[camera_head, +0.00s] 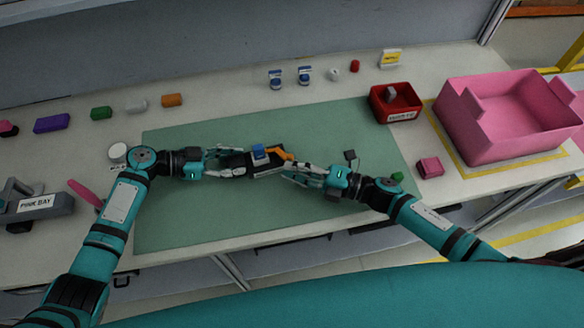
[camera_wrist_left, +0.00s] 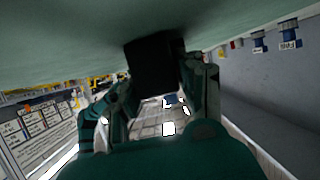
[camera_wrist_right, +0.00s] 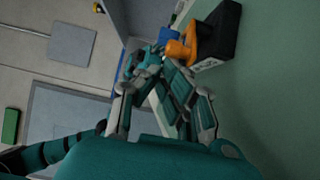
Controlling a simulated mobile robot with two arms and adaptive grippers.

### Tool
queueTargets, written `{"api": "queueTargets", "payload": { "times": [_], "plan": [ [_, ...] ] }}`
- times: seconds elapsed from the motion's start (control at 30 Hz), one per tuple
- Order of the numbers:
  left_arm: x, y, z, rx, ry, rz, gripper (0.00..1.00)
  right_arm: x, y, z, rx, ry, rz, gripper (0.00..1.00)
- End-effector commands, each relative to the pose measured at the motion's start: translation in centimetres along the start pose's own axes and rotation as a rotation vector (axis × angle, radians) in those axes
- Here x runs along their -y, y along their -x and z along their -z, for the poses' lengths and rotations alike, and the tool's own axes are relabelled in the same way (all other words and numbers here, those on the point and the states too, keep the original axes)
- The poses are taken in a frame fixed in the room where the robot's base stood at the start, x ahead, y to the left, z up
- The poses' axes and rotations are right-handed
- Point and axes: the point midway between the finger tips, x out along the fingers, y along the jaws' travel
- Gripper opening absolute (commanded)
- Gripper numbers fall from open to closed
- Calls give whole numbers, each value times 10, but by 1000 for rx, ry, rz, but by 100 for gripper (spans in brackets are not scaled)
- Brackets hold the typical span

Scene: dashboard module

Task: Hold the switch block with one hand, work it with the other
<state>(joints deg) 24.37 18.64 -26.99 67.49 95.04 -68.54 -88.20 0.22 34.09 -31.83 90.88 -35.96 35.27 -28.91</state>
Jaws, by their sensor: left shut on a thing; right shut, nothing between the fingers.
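The switch block (camera_head: 266,163) is a black box with a blue part (camera_head: 260,152) on top and an orange lever (camera_head: 281,152) at its right end. It is over the middle of the green mat (camera_head: 180,222). My left gripper (camera_head: 241,163) is shut on the block's left end; the dark block shows between its fingers in the left wrist view (camera_wrist_left: 155,62). My right gripper (camera_head: 290,169) is shut and empty just right of the block. In the right wrist view its fingertips are close to the orange lever (camera_wrist_right: 183,47); I cannot tell whether they touch.
A red bin (camera_head: 396,116) and a large pink crate (camera_head: 490,145) stand to the right. Several coloured blocks line the back left. The front of the mat is clear.

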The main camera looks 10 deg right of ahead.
Motion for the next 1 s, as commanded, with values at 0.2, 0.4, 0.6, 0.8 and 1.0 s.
{"api": "queueTargets", "payload": {
  "times": [0.2,0.4,0.6,0.8,1.0],
  "plan": [
    [-1,-1,-1,2,1,-1,0,1,-3,28,-2,-5,-1,0],
    [0,0,-1,2,1,0,0,2,25,20,2,1,6,0],
    [0,0,-1,2,1,1,0,2,60,0,1,1,4,0],
    [0,0,-1,2,1,1,0,2,78,-11,0,-1,2,0],
    [0,0,-1,2,1,2,0,1,81,-13,-1,-1,1,0]
  ]
}}
